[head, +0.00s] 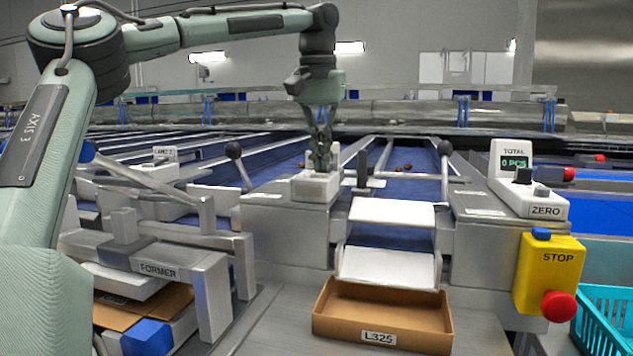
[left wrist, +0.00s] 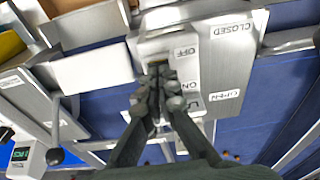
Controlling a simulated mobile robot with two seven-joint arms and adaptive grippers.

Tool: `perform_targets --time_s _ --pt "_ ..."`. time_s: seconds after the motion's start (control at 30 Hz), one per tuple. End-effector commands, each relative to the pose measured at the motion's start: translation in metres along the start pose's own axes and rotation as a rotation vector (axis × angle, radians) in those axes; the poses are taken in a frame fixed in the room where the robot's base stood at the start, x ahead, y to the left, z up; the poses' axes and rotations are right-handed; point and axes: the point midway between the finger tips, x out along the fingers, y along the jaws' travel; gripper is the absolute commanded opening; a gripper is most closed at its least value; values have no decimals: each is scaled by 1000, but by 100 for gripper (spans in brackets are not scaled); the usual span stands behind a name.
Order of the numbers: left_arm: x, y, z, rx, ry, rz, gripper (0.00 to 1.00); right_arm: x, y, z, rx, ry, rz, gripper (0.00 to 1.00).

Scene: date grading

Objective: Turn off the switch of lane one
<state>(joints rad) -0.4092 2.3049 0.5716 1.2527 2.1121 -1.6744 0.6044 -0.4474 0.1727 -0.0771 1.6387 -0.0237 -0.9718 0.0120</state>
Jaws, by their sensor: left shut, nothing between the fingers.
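A white switch box (head: 314,188) stands on the metal frame beside the lane in the middle of the head view. In the left wrist view the same box (left wrist: 150,46) carries the labels OFF and ON. My left gripper (head: 320,167) points down at the top of this box, its fingers shut together with nothing between them. In the left wrist view the fingertips (left wrist: 158,76) are over the switch recess beside the OFF label. They hide most of the switch, so I cannot tell its position or whether they touch it. My right gripper is in neither view.
Black-knobbed levers (head: 234,151) (head: 445,148) stand on either side of the lane. A cardboard box (head: 325,318) labelled L325 sits below the white chute (head: 388,265). A yellow STOP box (head: 537,268) with a red button and a TOTAL counter (head: 514,165) are at the right.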

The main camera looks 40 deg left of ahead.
Motion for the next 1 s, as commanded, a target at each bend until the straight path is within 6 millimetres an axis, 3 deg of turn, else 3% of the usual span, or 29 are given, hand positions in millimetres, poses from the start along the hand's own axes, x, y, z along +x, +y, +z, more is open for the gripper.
perform_targets --time_s 0.37,1.0 --pt "-26 0 -4 1 0 0 0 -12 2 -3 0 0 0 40" --pt "-69 0 -10 0 0 0 0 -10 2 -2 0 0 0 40"
